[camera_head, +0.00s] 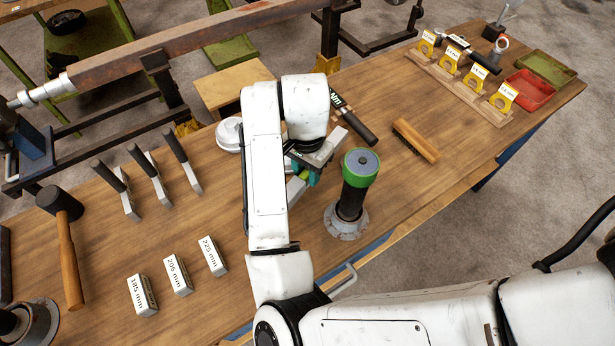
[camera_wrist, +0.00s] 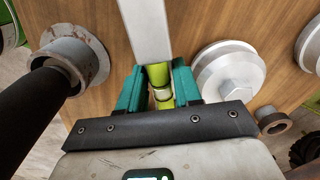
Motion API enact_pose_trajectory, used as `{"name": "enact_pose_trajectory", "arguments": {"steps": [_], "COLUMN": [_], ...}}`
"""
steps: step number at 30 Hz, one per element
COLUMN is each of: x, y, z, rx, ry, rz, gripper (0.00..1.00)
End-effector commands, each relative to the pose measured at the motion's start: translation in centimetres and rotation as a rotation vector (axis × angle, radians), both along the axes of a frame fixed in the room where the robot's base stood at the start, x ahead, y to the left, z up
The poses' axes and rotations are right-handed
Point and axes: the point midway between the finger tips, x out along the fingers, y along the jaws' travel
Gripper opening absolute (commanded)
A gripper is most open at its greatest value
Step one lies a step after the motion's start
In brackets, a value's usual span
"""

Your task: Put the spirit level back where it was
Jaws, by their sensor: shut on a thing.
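The spirit level shows in the wrist view as a lime-green body with a pale vial (camera_wrist: 160,92) and a light grey bar (camera_wrist: 146,30) running up from it. My gripper (camera_wrist: 160,90) has its teal fingers on either side of the lime part and is shut on it. In the head view my gripper (camera_head: 308,176) is over the middle of the table, left of the green-capped post. There the level's grey bar (camera_head: 330,147) sticks out up and to the right, and the rest is largely hidden by my arm. Whether the level touches the table I cannot tell.
The green-capped post (camera_head: 360,165) stands close right of my gripper. A silver disc (camera_head: 229,134) lies left, partly behind my arm. A black-handled tool (camera_head: 358,124) and a wooden brush (camera_head: 416,140) lie beyond. Labelled blocks (camera_head: 178,275) stand front left. Bare tabletop (camera_head: 440,115) shows right.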

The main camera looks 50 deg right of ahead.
Motion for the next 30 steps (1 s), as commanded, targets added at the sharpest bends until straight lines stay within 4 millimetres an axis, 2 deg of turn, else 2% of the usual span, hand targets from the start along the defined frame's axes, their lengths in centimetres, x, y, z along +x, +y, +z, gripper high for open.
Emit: {"name": "enact_pose_trajectory", "arguments": {"steps": [6, 18, 19, 26, 30], "x": [0.0, 0.0, 0.0, 0.0, 0.0], "y": [0.0, 0.0, 0.0, 0.0, 0.0], "z": [-2.9, -3.5, -3.4, -3.4, -3.4], "rx": [0.000, 0.000, 0.001, 0.001, 0.001], "ry": [0.001, 0.000, 0.000, 0.000, 0.000], "rz": [0.001, 0.000, 0.000, 0.000, 0.000], "gripper": [0.00, 0.00, 0.36, 0.58, 0.59]}}
